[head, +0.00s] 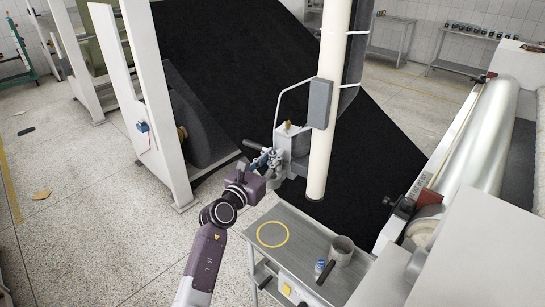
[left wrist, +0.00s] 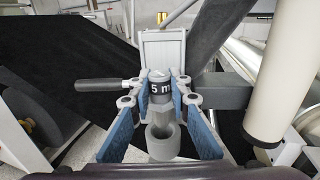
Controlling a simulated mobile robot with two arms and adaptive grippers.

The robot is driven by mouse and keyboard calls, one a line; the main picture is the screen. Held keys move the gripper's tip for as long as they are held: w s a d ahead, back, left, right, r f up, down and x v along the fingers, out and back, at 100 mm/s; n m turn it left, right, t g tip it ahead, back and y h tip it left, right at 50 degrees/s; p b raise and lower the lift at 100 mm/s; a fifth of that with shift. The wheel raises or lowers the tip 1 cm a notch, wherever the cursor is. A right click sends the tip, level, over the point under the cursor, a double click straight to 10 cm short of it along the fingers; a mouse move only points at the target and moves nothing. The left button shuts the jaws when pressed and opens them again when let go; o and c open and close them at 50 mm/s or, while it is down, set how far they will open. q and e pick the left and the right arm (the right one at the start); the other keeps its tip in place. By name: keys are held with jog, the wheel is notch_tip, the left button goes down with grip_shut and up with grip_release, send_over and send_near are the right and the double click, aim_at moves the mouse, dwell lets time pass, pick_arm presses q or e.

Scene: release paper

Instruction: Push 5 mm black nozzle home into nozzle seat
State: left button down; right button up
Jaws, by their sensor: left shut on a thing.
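My left gripper (head: 264,163) is at the grey fitting (head: 293,150) beside the white column. In the left wrist view its blue-padded fingers (left wrist: 160,84) are shut on the 5 mm nozzle (left wrist: 160,87), a small cylinder with a black band reading "5 m". A grey, open-mouthed round piece (left wrist: 163,143) shows just below the band; I cannot tell whether it is the nozzle seat or part of the nozzle. The fingers hide the nozzle's sides, and how deep it sits is not visible. My right gripper is not in view.
A grey side table (head: 312,238) stands below with a yellow ring (head: 272,234), a small bottle (head: 319,267) and a grey cup (head: 342,251). The white column (head: 327,110) rises close to the right of the gripper. A black lever (left wrist: 102,85) sticks out left of the fitting.

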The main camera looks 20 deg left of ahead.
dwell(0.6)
pick_arm(q)
jog(key=shift+f, duration=0.4)
jog(key=shift+f+b, duration=1.25)
jog(key=shift+f, duration=0.35)
jog(key=c, duration=1.7)
grip_release()
jog(key=shift+c, duration=0.2)
jog(key=s+a, duration=0.1)
jog(key=s, duration=1.1)
jog(key=shift+a, duration=0.35)
